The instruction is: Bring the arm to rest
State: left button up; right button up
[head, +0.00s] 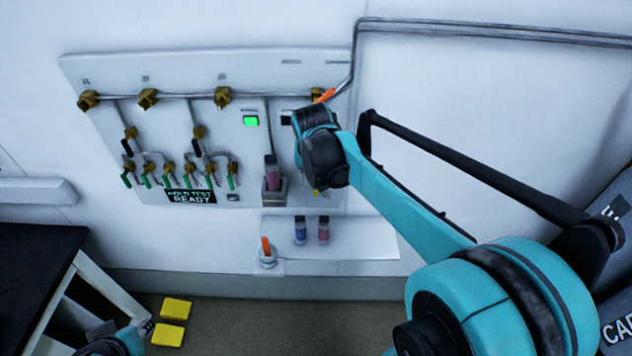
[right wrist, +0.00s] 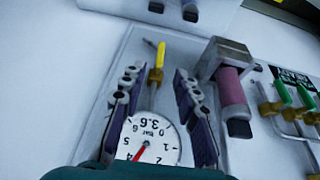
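My right arm reaches in from the right in the head view, and its wrist hides most of the right gripper (head: 318,188) in front of the wall panel (head: 215,70). In the right wrist view my right gripper (right wrist: 156,78) is open, with its dark fingers apart. A yellow valve handle (right wrist: 157,55) shows between the fingers, above a round gauge (right wrist: 147,138) with a red needle. I cannot tell whether the fingers touch anything. Part of my left arm (head: 128,338) shows at the lower left of the head view; its finger state is unclear.
A pink column (head: 272,175) stands in a holder beside the right wrist. Green-handled valves (head: 168,175) are to its left. A shelf (head: 360,240) below carries two vials. A dark table (head: 30,265) is at left; yellow blocks (head: 172,320) lie on the floor.

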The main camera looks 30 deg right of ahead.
jog(key=shift+v, duration=1.1)
jog(key=s+a+f+n+t+y+b, duration=0.2)
jog(key=s+a+f+n, duration=0.4)
jog(key=s+a+f, duration=0.3)
jog(key=s+a+t+b, duration=0.1)
jog(key=s+a, duration=0.3)
jog(key=s, duration=0.1)
jog(key=shift+s+a+f+y+b, duration=0.15)
jog(key=shift+s+y+b, duration=0.15)
jog(key=shift+s, duration=0.1)
